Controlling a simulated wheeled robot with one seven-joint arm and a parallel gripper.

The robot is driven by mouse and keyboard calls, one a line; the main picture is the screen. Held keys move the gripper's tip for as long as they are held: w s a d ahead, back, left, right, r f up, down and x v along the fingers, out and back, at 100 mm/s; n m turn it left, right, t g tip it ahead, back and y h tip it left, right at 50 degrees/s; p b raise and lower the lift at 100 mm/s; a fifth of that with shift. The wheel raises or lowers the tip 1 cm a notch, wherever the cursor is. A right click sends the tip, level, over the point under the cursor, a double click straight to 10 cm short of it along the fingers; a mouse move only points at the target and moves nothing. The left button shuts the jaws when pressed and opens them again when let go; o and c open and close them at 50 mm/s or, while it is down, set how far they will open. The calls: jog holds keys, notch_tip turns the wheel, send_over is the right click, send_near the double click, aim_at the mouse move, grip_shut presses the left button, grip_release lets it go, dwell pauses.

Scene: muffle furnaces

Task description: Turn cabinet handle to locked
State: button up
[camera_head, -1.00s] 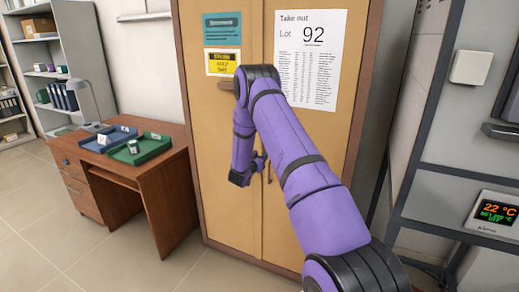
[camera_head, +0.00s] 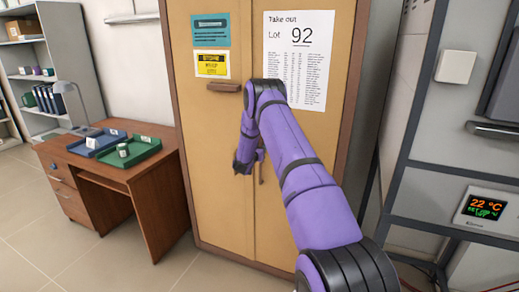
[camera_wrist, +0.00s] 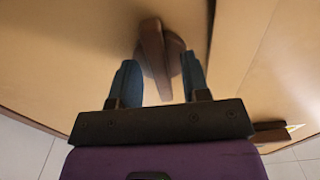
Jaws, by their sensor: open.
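The tan cabinet (camera_head: 215,150) stands in front of me with its two doors closed. Its brown lever handle (camera_wrist: 155,55) on a round base shows in the wrist view, close to upright with a slight tilt. A small part of the handle (camera_head: 262,173) shows beside my arm in the head view. My gripper (camera_wrist: 160,72) is open, with one finger on each side of the lever. I see gaps beside the lever and cannot tell whether either finger touches it. In the head view my gripper (camera_head: 247,162) is mostly hidden by my wrist.
A brown horizontal block (camera_head: 224,87) is on the left door under the yellow label (camera_head: 212,64). A paper sheet (camera_head: 297,60) hangs on the right door. A wooden desk (camera_head: 125,180) with trays stands left. A grey frame with a temperature display (camera_head: 485,207) stands right.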

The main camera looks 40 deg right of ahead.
grip_shut()
jog(key=shift+n, duration=0.3)
jog(key=n, duration=0.3)
jog(key=shift+n, duration=0.3)
jog(key=n, duration=0.5)
jog(key=shift+s, duration=0.15)
jog(key=shift+s+r+n, duration=0.1)
jog(key=shift+n, duration=2.1)
jog(key=shift+r+n, duration=0.1)
jog(key=shift+n, duration=2.1)
